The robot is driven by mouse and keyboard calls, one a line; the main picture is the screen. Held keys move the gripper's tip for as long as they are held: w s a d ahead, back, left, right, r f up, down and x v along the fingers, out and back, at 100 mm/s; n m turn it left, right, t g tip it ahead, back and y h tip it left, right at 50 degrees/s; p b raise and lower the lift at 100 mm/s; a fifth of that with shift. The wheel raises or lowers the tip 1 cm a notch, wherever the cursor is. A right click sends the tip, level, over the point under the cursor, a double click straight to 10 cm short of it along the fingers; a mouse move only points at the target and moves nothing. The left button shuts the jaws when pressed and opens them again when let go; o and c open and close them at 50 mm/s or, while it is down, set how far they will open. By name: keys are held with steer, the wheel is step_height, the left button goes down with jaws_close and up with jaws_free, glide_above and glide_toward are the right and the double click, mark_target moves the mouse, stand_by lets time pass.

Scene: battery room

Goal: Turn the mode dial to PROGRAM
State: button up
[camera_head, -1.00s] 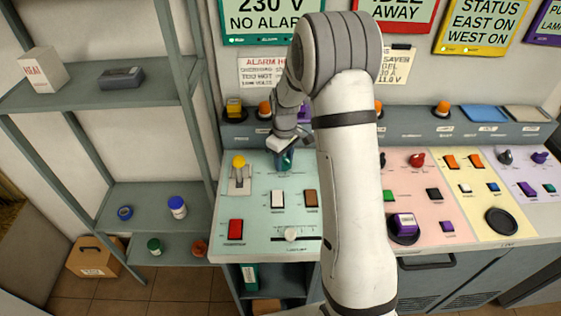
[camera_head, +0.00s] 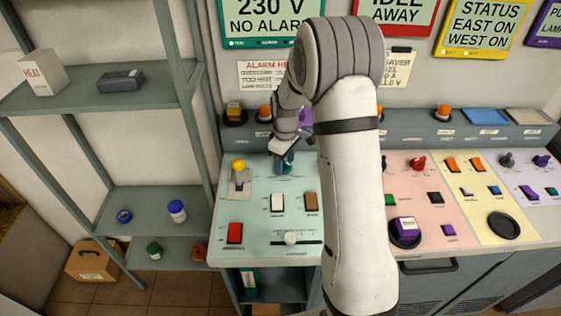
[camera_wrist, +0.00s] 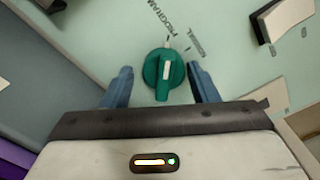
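The mode dial is a round teal-green knob (camera_wrist: 164,76) with a white pointer line, on the pale green panel (camera_wrist: 225,50). Its pointer faces up in the wrist view, towards the tick just below the PROGRAM lettering (camera_wrist: 165,20). A second, blurred label (camera_wrist: 196,40) lies to its right. My gripper (camera_wrist: 160,68) is open, with one blue finger on each side of the dial. A gap shows on both sides, so neither finger is seen touching it. In the head view my gripper (camera_head: 283,152) is over the back of the green panel and the dial is mostly hidden.
A yellow-knobbed lever (camera_head: 239,166) stands left of my gripper. White (camera_head: 277,202) and brown (camera_head: 311,201) rockers, a red switch (camera_head: 235,232) and a slider (camera_head: 290,238) are in front. A back ledge carries orange lamps (camera_head: 265,112). A grey shelf (camera_head: 150,72) stands left.

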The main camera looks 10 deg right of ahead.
mark_target(285, 161)
steer(key=shift+o, duration=0.7)
step_height(285, 161, up, 7)
steer(key=shift+a+f+b, duration=0.1)
steer(key=shift+b, duration=0.4)
steer(key=shift+r, duration=0.45)
